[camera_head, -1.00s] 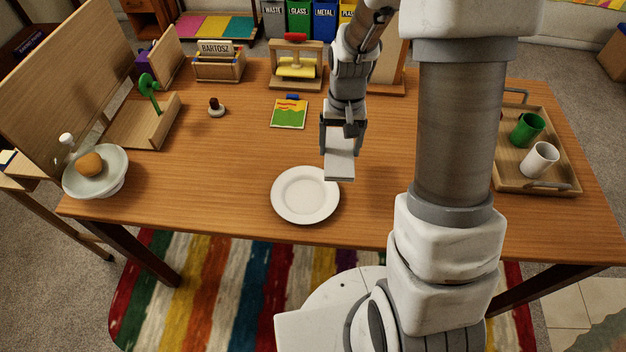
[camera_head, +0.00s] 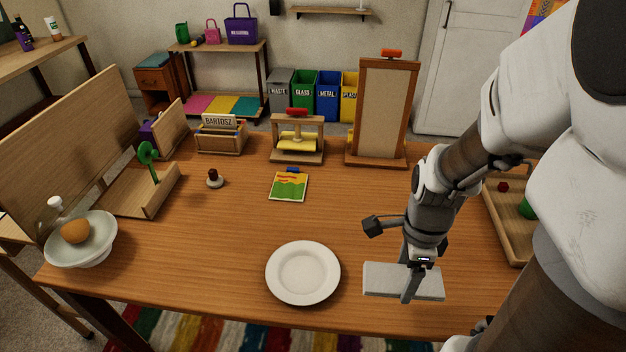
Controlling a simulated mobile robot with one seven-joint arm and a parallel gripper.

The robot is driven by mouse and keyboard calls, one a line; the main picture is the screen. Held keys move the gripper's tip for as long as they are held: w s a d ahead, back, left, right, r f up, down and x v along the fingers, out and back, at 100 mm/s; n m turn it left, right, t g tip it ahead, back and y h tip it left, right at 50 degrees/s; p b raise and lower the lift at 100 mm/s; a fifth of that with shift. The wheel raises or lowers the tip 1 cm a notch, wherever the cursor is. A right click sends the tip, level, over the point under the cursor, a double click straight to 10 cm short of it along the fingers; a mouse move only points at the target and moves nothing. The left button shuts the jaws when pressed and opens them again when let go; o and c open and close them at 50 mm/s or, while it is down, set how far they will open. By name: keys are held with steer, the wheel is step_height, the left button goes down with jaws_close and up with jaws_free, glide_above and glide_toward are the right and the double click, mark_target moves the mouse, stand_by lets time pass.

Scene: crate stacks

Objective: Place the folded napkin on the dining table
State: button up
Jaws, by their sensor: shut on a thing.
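The folded napkin (camera_head: 383,279) is a flat, pale grey-white rectangle. My gripper (camera_head: 412,290) is shut on it, with one finger showing across its near side. The napkin is level, just right of the white plate (camera_head: 303,272), close to the front part of the wooden dining table (camera_head: 215,260). I cannot tell whether it touches the tabletop or hangs a little above it. The other finger is hidden behind the napkin and the wrist.
A tray (camera_head: 505,220) stands at the right, partly hidden by my arm. A bowl (camera_head: 85,245) with a round brown item is at the left. A small colourful card (camera_head: 289,187), a stamp (camera_head: 214,179) and a wooden press (camera_head: 297,150) stand farther back. The table's middle is clear.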

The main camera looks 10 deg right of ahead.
steer(key=b, duration=0.2)
glide_above(387, 259)
steer(key=s+a, duration=0.1)
steer(key=s, duration=0.1)
step_height(387, 259, down, 6)
steer(key=shift+a+f, duration=0.15)
steer(key=shift+f+b, duration=0.75)
steer(key=shift+f, duration=1.25)
steer(key=shift+f, duration=0.25)
steer(key=o, duration=1.2)
steer(key=shift+r, duration=0.1)
steer(key=shift+c, duration=0.2)
steer(key=shift+r, duration=0.1)
step_height(387, 259, up, 12)
steer(key=p, duration=0.3)
steer(key=shift+r, duration=0.1)
